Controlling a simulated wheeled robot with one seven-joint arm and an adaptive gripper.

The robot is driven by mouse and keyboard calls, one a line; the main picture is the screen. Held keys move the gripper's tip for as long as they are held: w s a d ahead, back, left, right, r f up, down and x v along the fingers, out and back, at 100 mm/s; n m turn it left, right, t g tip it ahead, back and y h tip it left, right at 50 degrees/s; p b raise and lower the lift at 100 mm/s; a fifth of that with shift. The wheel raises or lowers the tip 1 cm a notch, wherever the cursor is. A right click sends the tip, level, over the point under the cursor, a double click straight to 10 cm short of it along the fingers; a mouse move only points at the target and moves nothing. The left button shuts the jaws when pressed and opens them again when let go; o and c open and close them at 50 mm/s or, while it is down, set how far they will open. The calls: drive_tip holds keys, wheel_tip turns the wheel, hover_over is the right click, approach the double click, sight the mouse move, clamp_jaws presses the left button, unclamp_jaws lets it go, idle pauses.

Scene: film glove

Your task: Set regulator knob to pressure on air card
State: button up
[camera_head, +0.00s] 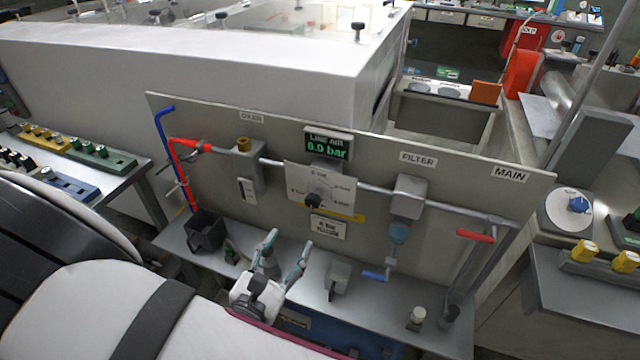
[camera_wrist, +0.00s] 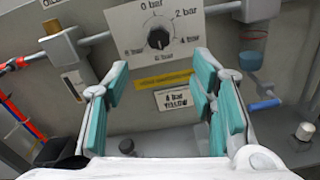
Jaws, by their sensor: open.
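The regulator knob (camera_head: 313,200) is a small black knob low on a pale dial plate (camera_head: 345,183) fixed to the grey panel. In the wrist view the knob (camera_wrist: 158,39) shows a light pointer mark, with bar labels around it; its exact setting is hard to read. Below it, the air card (camera_wrist: 175,98) reads "4 bar YELLOW"; it also shows in the head view (camera_head: 329,229). The line air display (camera_head: 327,145) reads 0.0 bar. My gripper (camera_head: 285,250) is open and empty, below and in front of the knob, its teal-padded fingers apart and not touching it.
A filter (camera_head: 409,197) with a blue-handled drain is right of the dial, and a red main valve handle (camera_head: 476,236) is farther right. A grey box with a brass top (camera_head: 243,160) is left.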

sight(311, 205)
drive_tip(key=x, duration=1.3)
drive_tip(key=shift+w+f, duration=0.1)
drive_tip(key=shift+w, duration=0.3)
drive_tip(key=shift+c, duration=0.6)
drive_tip(key=c, duration=1.1)
